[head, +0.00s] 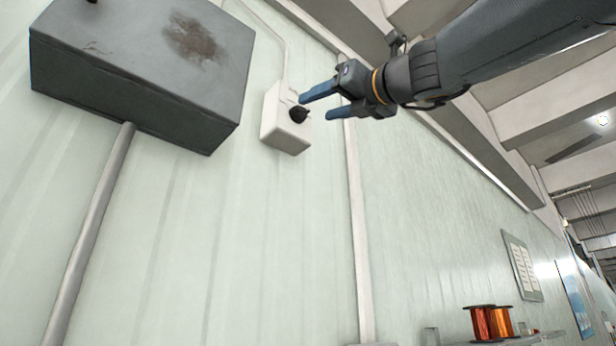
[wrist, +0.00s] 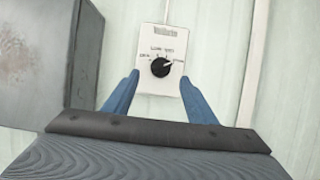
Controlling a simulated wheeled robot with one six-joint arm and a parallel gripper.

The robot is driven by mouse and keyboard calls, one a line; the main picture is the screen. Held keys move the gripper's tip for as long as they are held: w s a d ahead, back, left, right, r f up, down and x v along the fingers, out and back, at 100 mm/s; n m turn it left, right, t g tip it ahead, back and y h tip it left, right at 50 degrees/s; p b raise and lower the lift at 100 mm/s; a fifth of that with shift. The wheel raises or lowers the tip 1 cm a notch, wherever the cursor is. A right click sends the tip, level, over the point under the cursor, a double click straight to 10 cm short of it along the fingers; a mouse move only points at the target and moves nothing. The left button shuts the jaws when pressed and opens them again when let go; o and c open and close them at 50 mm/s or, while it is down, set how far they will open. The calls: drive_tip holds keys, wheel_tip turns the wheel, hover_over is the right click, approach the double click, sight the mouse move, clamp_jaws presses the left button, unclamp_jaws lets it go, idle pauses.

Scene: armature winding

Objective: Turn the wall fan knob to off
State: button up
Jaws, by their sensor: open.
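The black fan knob (head: 298,114) sits on a white switch box (head: 282,136) fixed to the pale green wall. In the wrist view the knob (wrist: 161,67) is round, with a light pointer mark aimed to the upper right. Small dark labels ring it on the box face (wrist: 147,100); they are too small to read surely. My gripper (head: 317,103) is open, its two blue fingers pointing at the box. In the wrist view the fingers (wrist: 160,84) lie left and right of the knob, apart from it, with nothing between them.
A large dark grey stained box (head: 140,75) is on the wall left of the switch, with a pipe (head: 90,230) below. A thin conduit (head: 284,55) rises from the switch. Copper wire spools (head: 482,323) stand far off at the lower right. The wall below the switch is clear.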

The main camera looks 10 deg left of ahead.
sight(302, 114)
drive_tip(key=shift+p+x, duration=0.95)
drive_tip(key=shift+p, duration=0.7)
drive_tip(key=shift+p+x, duration=1.05)
drive_tip(key=shift+x, duration=1.2)
drive_tip(key=shift+f, duration=0.15)
drive_tip(key=shift+c, duration=0.6)
drive_tip(key=c, duration=0.9)
drive_tip(key=shift+c, duration=0.2)
